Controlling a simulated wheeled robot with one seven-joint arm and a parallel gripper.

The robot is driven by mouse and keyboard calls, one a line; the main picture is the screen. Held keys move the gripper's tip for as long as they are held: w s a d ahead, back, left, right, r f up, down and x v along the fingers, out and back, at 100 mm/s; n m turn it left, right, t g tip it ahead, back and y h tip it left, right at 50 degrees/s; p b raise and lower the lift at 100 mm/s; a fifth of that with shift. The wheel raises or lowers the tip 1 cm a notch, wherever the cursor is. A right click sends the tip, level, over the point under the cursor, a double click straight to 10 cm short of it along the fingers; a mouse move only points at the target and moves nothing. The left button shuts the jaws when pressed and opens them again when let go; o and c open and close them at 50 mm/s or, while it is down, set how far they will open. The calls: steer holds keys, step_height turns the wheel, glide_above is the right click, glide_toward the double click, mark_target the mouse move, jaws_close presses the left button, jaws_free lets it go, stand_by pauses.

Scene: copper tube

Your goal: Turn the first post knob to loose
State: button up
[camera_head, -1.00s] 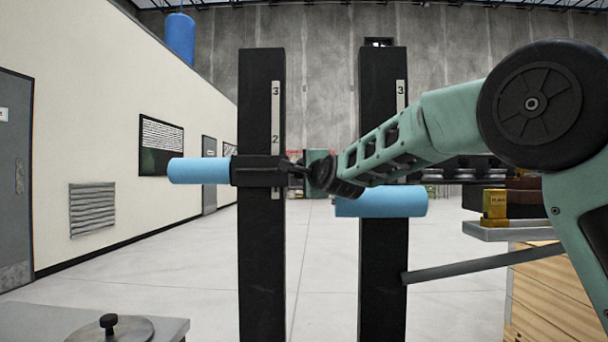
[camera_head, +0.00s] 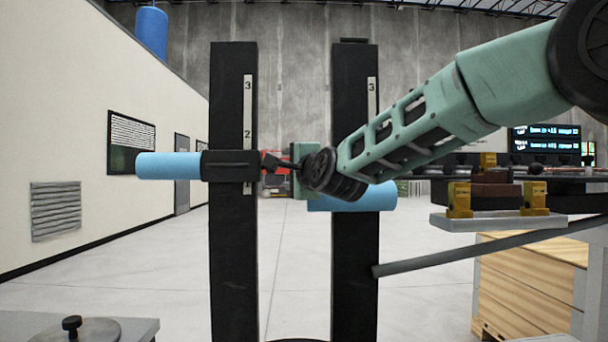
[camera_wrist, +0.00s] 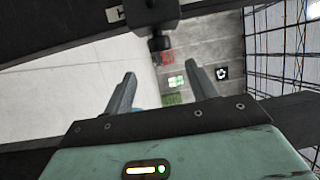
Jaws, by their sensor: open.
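Two black upright posts stand ahead in the head view, a left post (camera_head: 233,270) and a right post (camera_head: 354,270). A black collar (camera_head: 228,166) sits on the left post, with a blue padded bar (camera_head: 168,166) reaching left. A small dark knob (camera_wrist: 160,43) projects from a black block (camera_wrist: 150,12) in the wrist view. My gripper (camera_wrist: 163,76) is open, its two fingers apart and empty, with the knob ahead of the gap between them. In the head view, the gripper is just right of the left post's collar; its fingertips are hard to make out there. The knob's setting cannot be read.
A second blue bar (camera_head: 360,197) is at the right post, partly behind my arm. A grey bar (camera_head: 440,255) slopes right from that post. Yellow blocks (camera_head: 459,200) sit on a grey plate at right. A round plate with a black knob (camera_head: 72,326) is at lower left.

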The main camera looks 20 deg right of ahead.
steer(key=s, duration=0.8)
steer(key=shift+d+f, duration=0.25)
steer(key=shift+d, duration=0.1)
